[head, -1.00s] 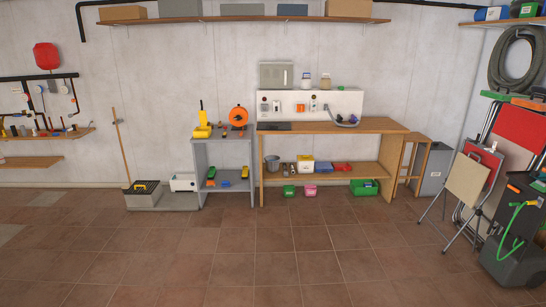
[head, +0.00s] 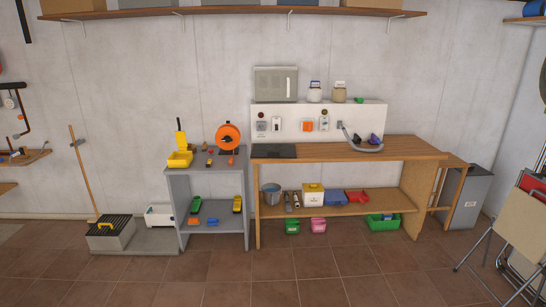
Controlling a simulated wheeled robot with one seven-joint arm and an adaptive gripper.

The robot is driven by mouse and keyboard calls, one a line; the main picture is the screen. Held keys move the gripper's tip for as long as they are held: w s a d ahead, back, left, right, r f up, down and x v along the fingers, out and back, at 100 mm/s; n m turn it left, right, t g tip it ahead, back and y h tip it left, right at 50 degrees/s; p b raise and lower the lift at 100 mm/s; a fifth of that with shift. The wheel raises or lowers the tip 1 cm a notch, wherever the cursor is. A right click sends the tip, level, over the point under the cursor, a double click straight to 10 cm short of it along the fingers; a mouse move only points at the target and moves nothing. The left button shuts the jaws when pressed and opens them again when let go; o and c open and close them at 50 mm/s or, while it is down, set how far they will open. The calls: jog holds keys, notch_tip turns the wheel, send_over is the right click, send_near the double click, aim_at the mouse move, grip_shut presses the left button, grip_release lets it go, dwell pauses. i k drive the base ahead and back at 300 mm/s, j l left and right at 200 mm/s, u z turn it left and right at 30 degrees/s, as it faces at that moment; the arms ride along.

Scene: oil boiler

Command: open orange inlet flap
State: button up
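A small orange flap (head: 307,126) sits on the white panel (head: 350,110) at the back of the wooden workbench (head: 400,150). It looks closed, though it is small at this distance. Grey and white fittings flank it on the panel. My gripper is not in view.
A grey shelf unit (head: 210,174) with an orange reel (head: 228,138) stands left. The tiled floor (head: 270,275) in front is clear.

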aim_at(307, 125)
jog(key=i, duration=2.1)
jog(key=i+j+z, duration=0.1)
jog(key=i+z, duration=0.2)
jog(key=i, duration=0.35)
jog(key=i+j+z, duration=0.25)
jog(key=i, duration=0.35)
jog(key=i+j+z, duration=0.3)
jog(key=i, duration=0.3)
jog(key=i+j+z, duration=0.3)
jog(key=i+j, duration=0.25)
